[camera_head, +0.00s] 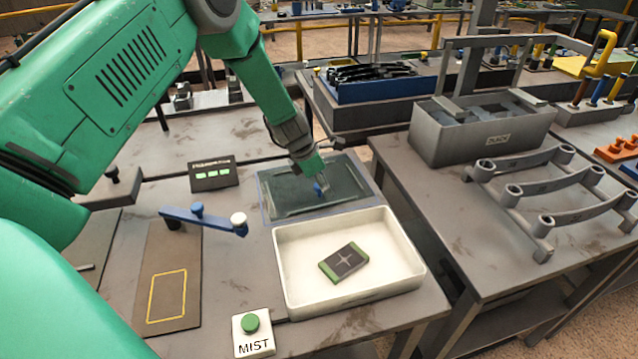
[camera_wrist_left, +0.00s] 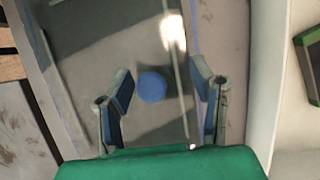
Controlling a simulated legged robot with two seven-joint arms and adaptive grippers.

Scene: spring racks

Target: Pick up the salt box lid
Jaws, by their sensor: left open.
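The salt box lid (camera_head: 285,202) is a clear, glassy panel on the shallow box behind the white tray. In the left wrist view, the knob (camera_wrist_left: 152,87) lies between the two spread blue-padded fingers of the left gripper (camera_wrist_left: 161,68), nearer the left finger. No finger visibly touches it, and the gripper is open and empty. The lid (camera_wrist_left: 95,35) fills the middle of that view. How high the fingertips are above the lid is hard to tell. My right gripper is not in view.
A white tray (camera_head: 413,273) holding a green-edged dark block (camera_head: 343,262) stands right in front of the lid. A blue lever (camera_head: 205,219), a small display (camera_head: 212,174) and a MIST button (camera_head: 251,324) are to the left. A grey bin (camera_head: 470,148) stands on the right table.

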